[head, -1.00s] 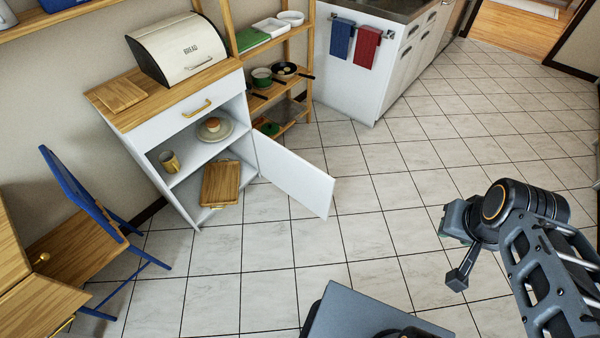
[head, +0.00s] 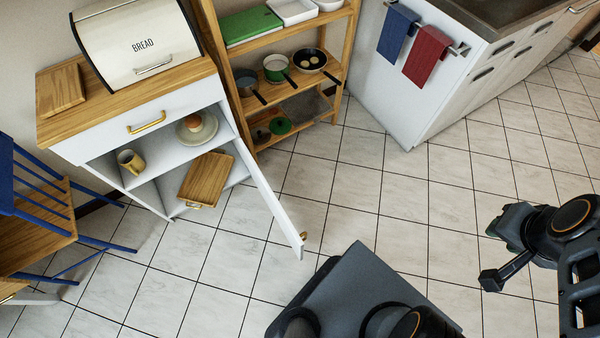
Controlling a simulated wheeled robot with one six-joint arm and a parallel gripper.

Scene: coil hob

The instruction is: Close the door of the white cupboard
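The white cupboard (head: 95,147) stands against the wall at the left with a wooden top and a drawer. Its door (head: 268,195) is swung wide open, hinged on the right side and reaching out over the floor. A brass knob (head: 303,236) shows near the door's free edge. Inside are a mug (head: 131,161), a plate (head: 203,130) with a round item on it, and a wooden tray (head: 205,180). My gripper (head: 490,255) is at the right, well apart from the door.
A bread bin (head: 135,45) sits on the cupboard. A wooden shelf (head: 245,105) with pans stands right beside it. A blue chair (head: 40,215) is at the left. A white counter (head: 400,100) with two towels is behind. The tiled floor between door and arm is clear.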

